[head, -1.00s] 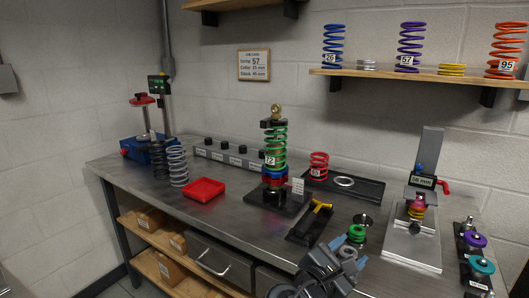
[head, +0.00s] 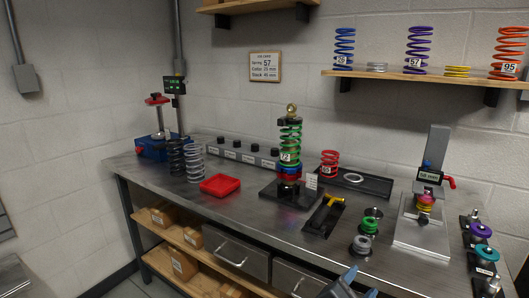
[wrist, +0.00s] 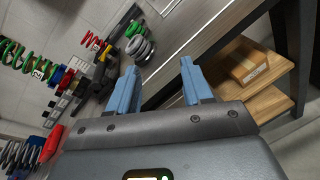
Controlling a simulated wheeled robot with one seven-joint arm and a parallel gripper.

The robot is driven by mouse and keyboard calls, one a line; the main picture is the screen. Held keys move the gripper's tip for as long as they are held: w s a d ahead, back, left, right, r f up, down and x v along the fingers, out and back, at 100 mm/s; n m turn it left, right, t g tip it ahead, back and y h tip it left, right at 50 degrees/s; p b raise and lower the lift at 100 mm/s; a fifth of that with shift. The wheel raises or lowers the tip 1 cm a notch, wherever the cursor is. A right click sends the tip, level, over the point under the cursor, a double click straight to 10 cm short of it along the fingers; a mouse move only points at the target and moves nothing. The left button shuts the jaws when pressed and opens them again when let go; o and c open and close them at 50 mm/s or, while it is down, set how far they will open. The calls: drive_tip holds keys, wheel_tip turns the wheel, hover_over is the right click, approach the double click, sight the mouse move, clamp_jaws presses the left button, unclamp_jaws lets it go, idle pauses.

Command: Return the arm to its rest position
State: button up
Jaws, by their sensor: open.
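My gripper (wrist: 158,88) shows in the wrist view with its two blue fingers apart and nothing between them. In the head view only a small part of my gripper (head: 352,284) shows at the bottom edge, in front of the bench's front edge. The workbench (head: 240,215) stands beyond it, and the gripper is clear of the things on top.
The bench holds a green spring on a stand (head: 289,145), a red tray (head: 220,185), a yellow-handled tool (head: 333,200), a green part (head: 370,222) and a grey press (head: 422,230). Drawers and a lower shelf with boxes (wrist: 250,60) lie under the bench.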

drive_tip(key=s+d+f+m+y, duration=0.2)
drive_tip(key=s+d+f+y, duration=0.15)
drive_tip(key=s+f, duration=0.7)
drive_tip(key=s+f+m+y, duration=0.2)
drive_tip(key=s+m+y, duration=0.3)
drive_tip(key=s, duration=0.9)
drive_tip(key=s+a+r+m+t+y, duration=0.1)
drive_tip(key=s+r+m+t, duration=0.1)
drive_tip(key=s+r+m, duration=1.2)
drive_tip(key=s+r, duration=0.3)
drive_tip(key=s, duration=0.2)
drive_tip(key=shift+s+a+m+t+y, duration=0.3)
drive_tip(key=shift+s+y, duration=0.05)
drive_tip(key=shift+s, duration=0.05)
